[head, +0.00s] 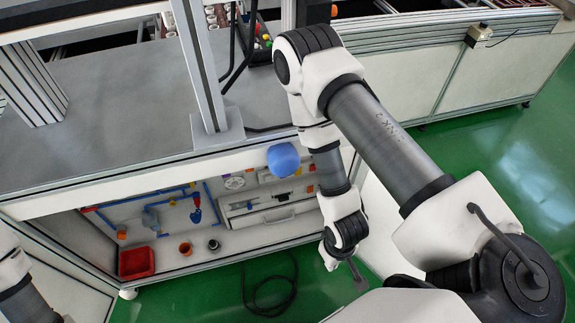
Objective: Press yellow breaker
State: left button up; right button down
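No thing in view can be made out for certain as the yellow breaker. A small control panel (258,43) on the bench top, partly behind a post and my arm, carries small coloured parts, one of them yellow (266,37). Small coloured parts also show on the back wall of the lower bay, including an orange one (309,187). My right arm reaches up and folds down in front of the bench. Only a thin grey part at its end, perhaps the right gripper (357,278), shows low over the floor, apart from the bench. My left gripper is out of view.
The grey bench top (130,110) is mostly bare, with an upright metal post (200,70). The lower bay holds a red bin (136,263), small cups and blue pipes. A black cable (270,300) lies on the green floor.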

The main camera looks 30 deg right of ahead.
jog(key=n+t+h+b, duration=0.4)
jog(key=n+t+b, duration=1.2)
jog(key=b, duration=1)
send_near(298, 172)
pick_arm(q)
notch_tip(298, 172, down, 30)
jog(key=b, duration=0.4)
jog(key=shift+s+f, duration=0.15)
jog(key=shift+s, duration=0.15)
pick_arm(e)
jog(key=f+x, duration=0.1)
jog(key=x, duration=0.6)
jog(key=shift+d+f, duration=0.15)
jog(key=shift+f, duration=0.2)
pick_arm(q)
jog(key=shift+b, duration=0.3)
pick_arm(e)
jog(key=shift+f, duration=0.1)
